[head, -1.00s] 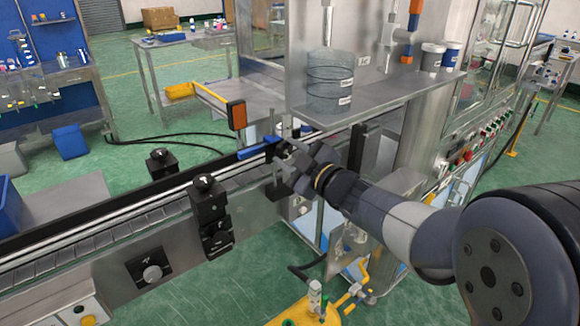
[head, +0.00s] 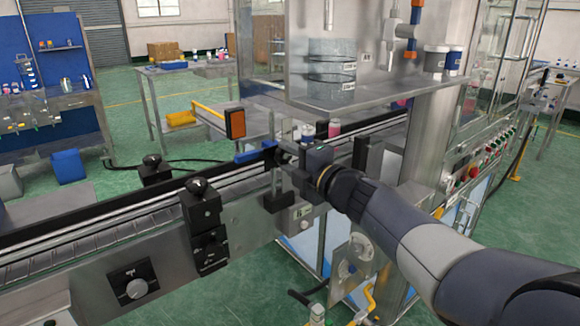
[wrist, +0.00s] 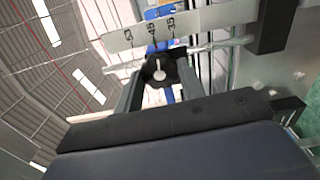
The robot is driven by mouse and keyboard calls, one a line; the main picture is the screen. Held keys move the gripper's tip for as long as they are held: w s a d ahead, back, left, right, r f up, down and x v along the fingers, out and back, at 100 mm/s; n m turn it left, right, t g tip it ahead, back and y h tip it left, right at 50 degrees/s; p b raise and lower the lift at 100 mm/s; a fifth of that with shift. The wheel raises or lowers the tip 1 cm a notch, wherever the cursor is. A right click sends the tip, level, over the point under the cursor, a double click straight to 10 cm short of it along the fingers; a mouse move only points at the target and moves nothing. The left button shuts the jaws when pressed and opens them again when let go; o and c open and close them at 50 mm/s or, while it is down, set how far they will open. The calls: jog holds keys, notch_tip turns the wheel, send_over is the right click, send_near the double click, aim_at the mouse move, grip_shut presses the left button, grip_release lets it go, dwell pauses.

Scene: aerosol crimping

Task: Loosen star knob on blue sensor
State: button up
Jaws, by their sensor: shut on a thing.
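The blue sensor (head: 255,153) sits on a bracket at the conveyor's far side in the head view. Part of its blue body (wrist: 160,12) shows at the top of the wrist view. The black star knob (wrist: 158,71), with a pale pin at its middle, is below it. My gripper (wrist: 159,82) has one finger on each side of the knob and is shut on it. In the head view my gripper (head: 284,160) is at the sensor bracket and hides the knob.
A pale scale plate (wrist: 150,35) with numbers lies just beyond the knob. A metal shelf (head: 380,92) overhangs to the right. Coloured cans (head: 334,128) stand behind my gripper.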

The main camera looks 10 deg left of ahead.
jog(key=shift+n+b, duration=0.35)
jog(key=shift+n, duration=0.35)
jog(key=o, duration=1)
jog(key=v, duration=1)
jog(key=shift+s+d+p, duration=0.25)
jog(key=shift+d+p, duration=0.05)
jog(key=shift+p, duration=0.05)
